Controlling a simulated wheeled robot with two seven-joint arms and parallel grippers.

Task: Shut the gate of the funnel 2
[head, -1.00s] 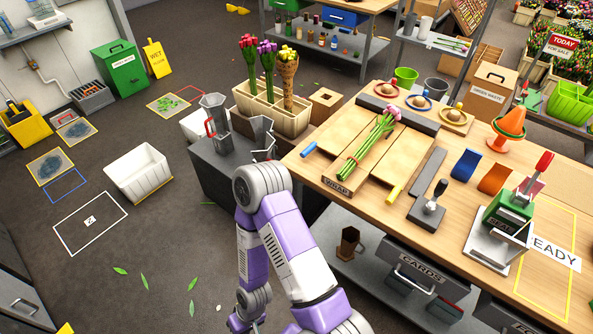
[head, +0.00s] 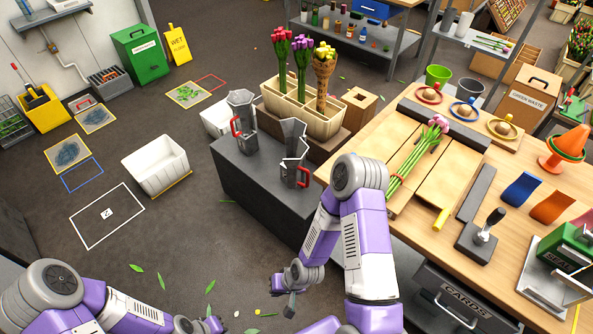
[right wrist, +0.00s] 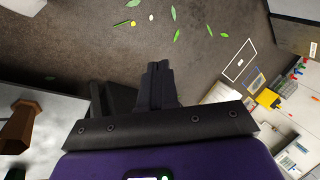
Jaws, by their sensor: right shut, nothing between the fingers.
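Two grey metal funnels stand on a dark block beside the workbench in the head view: a left one (head: 242,112) and a right one (head: 292,150). Each has a red handle low on its side. I cannot read which is funnel 2, nor tell whether either gate is open. My right gripper (head: 290,303) hangs below and in front of the block, apart from both funnels. In the right wrist view its fingers (right wrist: 158,68) are closed together and empty, over the floor.
The dark block (head: 250,185) stands against the wooden workbench (head: 410,235). A planter (head: 310,122) with tulip bunches is behind the funnels. A white bin (head: 157,165) stands on the floor at left. The floor in front of the block is mostly clear, with scattered leaves.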

